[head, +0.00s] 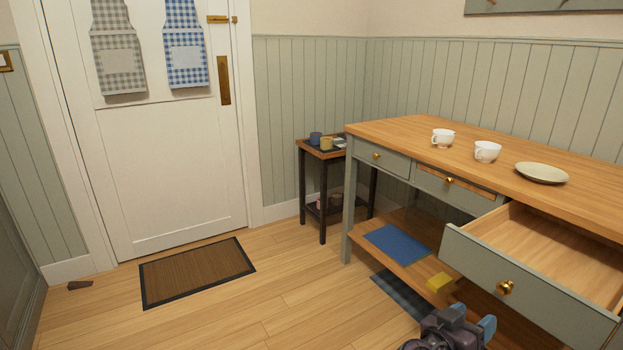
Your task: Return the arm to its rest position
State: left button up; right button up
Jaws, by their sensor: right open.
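My right gripper (472,319) is at the bottom edge, right of centre, low in front of the table. Its two blue-tipped fingers are apart with nothing seen between them. Most of the arm behind it is out of the picture. It appears below and left of the pulled-out drawer (530,283), apart from its brass knob. My left gripper is not in view.
The wooden-topped table (400,130) holds two white cups (443,138) (487,151) and a plate (541,173). A small side table (322,153) stands behind.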

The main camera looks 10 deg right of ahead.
jog(key=s+a+f+n+t+y, duration=0.2)
jog(key=s+f+n+y, duration=0.4)
jog(key=s, duration=0.4)
jog(key=s+a+f+n+t+y, duration=0.1)
jog(key=s+a+f+n+y, duration=0.1)
jog(key=s+f+n+y, duration=0.5)
jog(key=s+a+y, duration=0.2)
jog(key=s+a, duration=0.1)
jog(key=s, duration=0.5)
jog(key=s+a+y, duration=0.2)
jog(key=s+a, duration=0.1)
jog(key=s, duration=0.6)
pick_arm(q)
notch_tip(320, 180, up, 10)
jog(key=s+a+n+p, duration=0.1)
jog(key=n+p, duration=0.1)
jog(key=p, duration=1.4)
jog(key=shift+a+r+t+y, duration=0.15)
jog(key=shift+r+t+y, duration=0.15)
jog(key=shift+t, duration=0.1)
pick_arm(e)
notch_tip(320, 180, up, 11)
jog(key=d+m, duration=0.1)
jog(key=m, duration=0.1)
jog(key=shift+d+r+m+t+h, duration=0.2)
jog(key=shift+d+m+t+h, duration=0.1)
jog(key=shift+d+t+h, duration=0.1)
